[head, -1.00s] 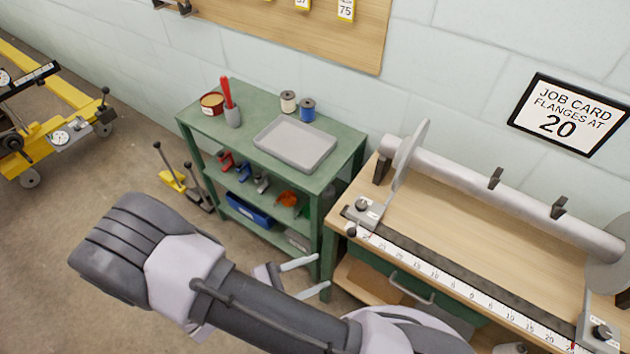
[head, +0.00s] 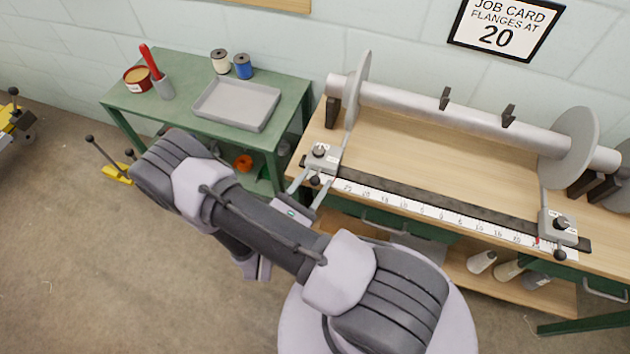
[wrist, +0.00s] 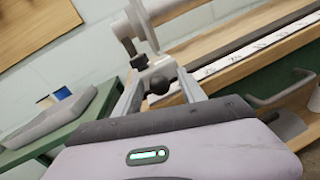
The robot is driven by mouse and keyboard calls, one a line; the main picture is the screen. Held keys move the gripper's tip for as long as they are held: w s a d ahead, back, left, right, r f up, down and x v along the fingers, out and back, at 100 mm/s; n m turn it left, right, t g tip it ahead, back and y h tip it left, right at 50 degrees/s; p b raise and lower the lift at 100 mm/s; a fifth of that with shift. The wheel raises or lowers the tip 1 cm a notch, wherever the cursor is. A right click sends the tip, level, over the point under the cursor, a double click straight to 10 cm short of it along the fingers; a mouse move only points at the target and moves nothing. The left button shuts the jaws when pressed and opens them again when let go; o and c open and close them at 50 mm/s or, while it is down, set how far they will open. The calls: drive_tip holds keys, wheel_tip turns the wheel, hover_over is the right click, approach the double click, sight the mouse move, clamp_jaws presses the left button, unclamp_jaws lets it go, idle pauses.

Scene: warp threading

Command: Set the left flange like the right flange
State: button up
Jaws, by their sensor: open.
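The left flange (head: 357,90) is a grey disc on the left part of the metal roller (head: 455,112). Its carriage (head: 322,158), with a dark knob (head: 315,181), sits at the left end of the scale rail (head: 440,212). The right flange (head: 568,148) stands near the roller's right end, its carriage (head: 558,228) near the rail's right end beside a red mark. My gripper (head: 306,190) is open, its fingertips close to the left carriage's knob. In the wrist view the knob (wrist: 157,84) shows between the open fingers; I cannot tell whether they touch it.
A job card (head: 505,28) on the wall reads "flanges at 20". A green shelf unit (head: 118,104) with a grey tray (head: 237,104), two spools and a red-handled tool stands left of the wooden bench (head: 430,150).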

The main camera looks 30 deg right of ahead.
drive_tip(key=shift+w+d, duration=0.15)
drive_tip(key=shift+d, duration=0.15)
clamp_jaws()
idle(1.3)
